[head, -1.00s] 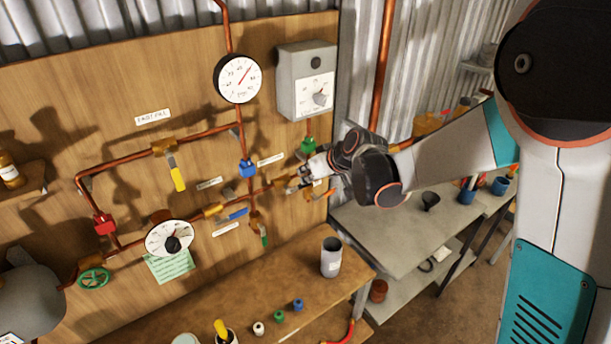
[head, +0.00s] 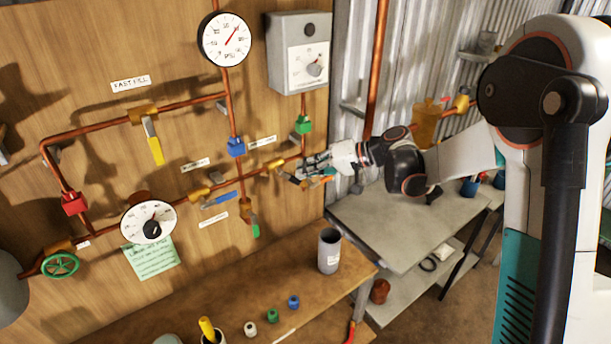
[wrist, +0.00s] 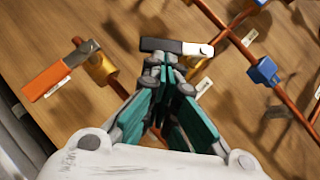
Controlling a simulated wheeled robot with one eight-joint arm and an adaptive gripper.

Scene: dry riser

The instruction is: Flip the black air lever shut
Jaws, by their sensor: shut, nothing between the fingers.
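The black lever (wrist: 162,45) lies just beyond my fingertips in the wrist view, its bare metal end (wrist: 197,49) to the right at the copper pipe. My gripper (wrist: 163,68) is shut and empty, its tips close against the lever's near side; I cannot tell whether they touch it. In the head view my gripper (head: 300,174) is at the right part of the lower pipe run, in front of the board, and largely hides the black lever.
An orange lever (wrist: 58,75) on a brass valve (wrist: 98,66) sits left of my fingers in the wrist view. A blue fitting (wrist: 264,71) is to the right. In the head view a grey box (head: 300,55) hangs above and a grey cup (head: 329,252) stands below on the bench.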

